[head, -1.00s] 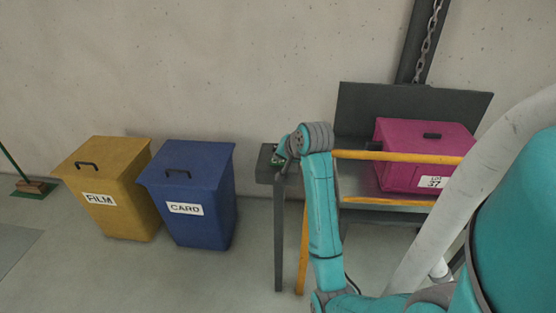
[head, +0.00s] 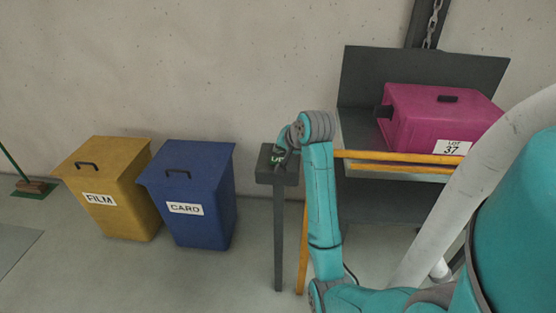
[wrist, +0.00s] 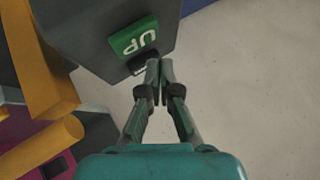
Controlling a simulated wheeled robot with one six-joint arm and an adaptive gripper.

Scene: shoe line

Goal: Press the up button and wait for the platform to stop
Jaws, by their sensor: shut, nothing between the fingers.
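The green UP button (wrist: 135,36) sits on the top of a dark control box (wrist: 85,25) in the wrist view. A small dark piece with a white mark (wrist: 143,66) is beside it, partly hidden. My gripper (wrist: 159,68) is shut and empty, its fingertips beside the button near the box's edge; I cannot tell whether they touch anything. In the head view the control box (head: 277,178) stands on a post, with my wrist over it. The dark platform (head: 400,68) carries a magenta lot 37 box (head: 425,128) and stands raised, level with the yellow rail.
A yellow rail (head: 385,155) runs in front of the platform, right of my arm. A blue CARD bin (head: 190,225) and a yellow FILM bin (head: 125,222) stand at left. Floor between the blue bin and the post is clear.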

